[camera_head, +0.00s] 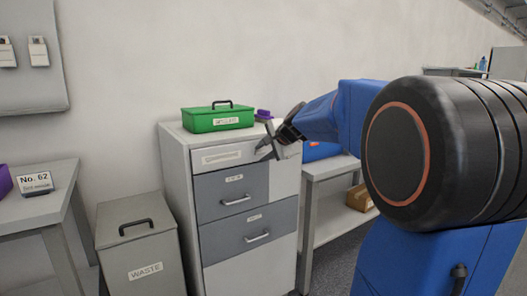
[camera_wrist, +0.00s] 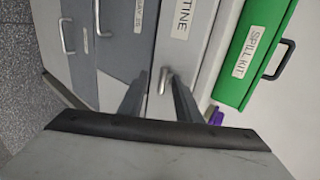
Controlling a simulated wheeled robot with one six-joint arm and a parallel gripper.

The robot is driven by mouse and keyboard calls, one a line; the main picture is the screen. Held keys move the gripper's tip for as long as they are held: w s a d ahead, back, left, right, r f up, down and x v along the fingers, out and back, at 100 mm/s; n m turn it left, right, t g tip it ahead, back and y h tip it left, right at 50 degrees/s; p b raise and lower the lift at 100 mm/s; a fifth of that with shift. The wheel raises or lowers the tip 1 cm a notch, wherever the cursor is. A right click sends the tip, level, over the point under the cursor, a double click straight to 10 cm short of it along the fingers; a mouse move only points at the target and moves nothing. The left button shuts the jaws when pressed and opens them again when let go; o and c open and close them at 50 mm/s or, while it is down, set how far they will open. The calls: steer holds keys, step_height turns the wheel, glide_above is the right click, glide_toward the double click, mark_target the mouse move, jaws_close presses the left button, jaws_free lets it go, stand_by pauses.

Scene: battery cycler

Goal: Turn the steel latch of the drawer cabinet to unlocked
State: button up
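The drawer cabinet (camera_head: 217,258) is grey and white, with labelled drawers. In the wrist view its pale top drawer front (camera_wrist: 188,62) bears a label ending in "TINE". The small steel latch (camera_wrist: 163,80) shows on that front, just beyond my fingertips and in line with the gap between them. Its exact turn is hard to tell. My gripper (camera_wrist: 157,84) is open, with one finger on either side of the latch's line; I cannot tell whether either touches it. In the head view my gripper (camera_head: 266,147) is at the top drawer's right part and hides the latch.
A green spill kit box (camera_head: 217,117) and a purple item (camera_head: 263,115) stand on the cabinet top. A waste bin (camera_head: 142,250) stands to the left. A table (camera_head: 326,170) with a cardboard box (camera_head: 360,197) on its lower shelf stands to the right.

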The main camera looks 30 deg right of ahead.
steer(key=shift+w+r, duration=0.1)
stand_by(0.4)
steer(key=shift+s+r, duration=0.15)
steer(key=shift+s, duration=0.05)
steer(key=v, duration=1.7)
steer(key=s+a+f+n+g+y, duration=0.1)
steer(key=s+a+f+n+g, duration=0.1)
steer(key=s+a+f+n, duration=0.4)
steer(key=s+a+f+n+g, duration=0.2)
steer(key=s+a+f, duration=0.2)
steer(key=a+f, duration=0.45)
steer(key=s+a+f+n+g, duration=0.1)
steer(key=s+a+f+n, duration=0.1)
steer(key=s+f+n, duration=0.2)
steer(key=s+a+f+n+g+h, duration=0.1)
steer(key=s+f+n, duration=0.4)
steer(key=s+f, duration=0.5)
step_height(320, 180, down, 2)
steer(key=shift+s+a+f, duration=0.2)
steer(key=shift+s+a, duration=0.2)
steer(key=shift+a, duration=0.35)
